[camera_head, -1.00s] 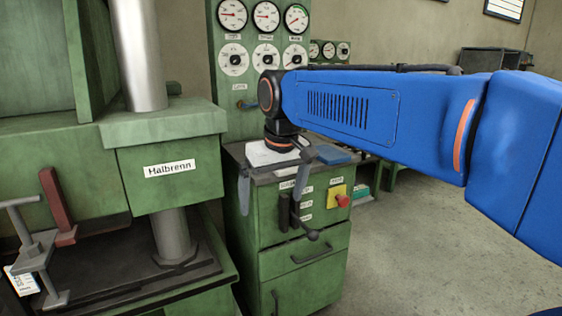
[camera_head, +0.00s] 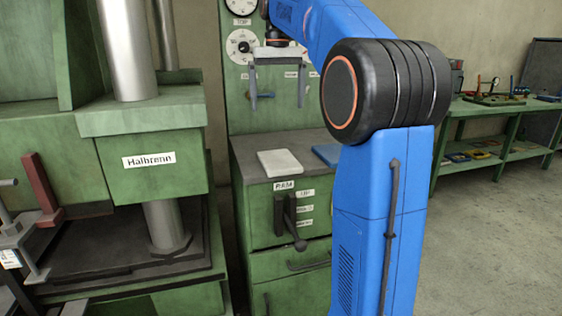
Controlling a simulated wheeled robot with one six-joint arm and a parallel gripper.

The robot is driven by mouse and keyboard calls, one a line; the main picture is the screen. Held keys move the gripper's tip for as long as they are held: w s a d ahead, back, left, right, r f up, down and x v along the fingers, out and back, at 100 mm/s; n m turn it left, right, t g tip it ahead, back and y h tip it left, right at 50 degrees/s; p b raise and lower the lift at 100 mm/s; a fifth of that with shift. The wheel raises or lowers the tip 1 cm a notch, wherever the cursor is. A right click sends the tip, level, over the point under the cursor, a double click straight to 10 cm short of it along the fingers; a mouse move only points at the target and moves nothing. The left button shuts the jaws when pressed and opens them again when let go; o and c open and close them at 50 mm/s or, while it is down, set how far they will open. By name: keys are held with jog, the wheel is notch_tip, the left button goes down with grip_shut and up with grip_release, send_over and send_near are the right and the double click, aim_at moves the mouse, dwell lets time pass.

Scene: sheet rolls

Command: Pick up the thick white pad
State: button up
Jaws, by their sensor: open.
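The thick white pad (camera_head: 279,162) lies flat on the dark top of the green cabinet (camera_head: 247,158), near its front left. My gripper (camera_head: 282,94) is above the cabinet, in front of the gauge panel, with its two fingers pointing down and spread apart. It is open and nothing is between the fingers. It is higher in the picture than the pad and clearly apart from it. Nothing covers the pad.
A blue pad (camera_head: 327,153) lies right of the white one, partly hidden by my blue arm. A green press labelled Halbrenn (camera_head: 150,165) stands at left. The gauge panel (camera_head: 240,75) rises behind the cabinet. A green workbench (camera_head: 500,110) stands at the right back.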

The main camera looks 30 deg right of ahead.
send_over(279, 159)
jog(key=f, duration=1.1)
jog(key=shift+w+f, duration=0.3)
jog(key=shift+f, duration=0.05)
jog(key=shift+s+f, duration=0.15)
jog(key=shift+f, duration=2.65)
jog(key=c, duration=1)
jog(key=shift+r, duration=0.15)
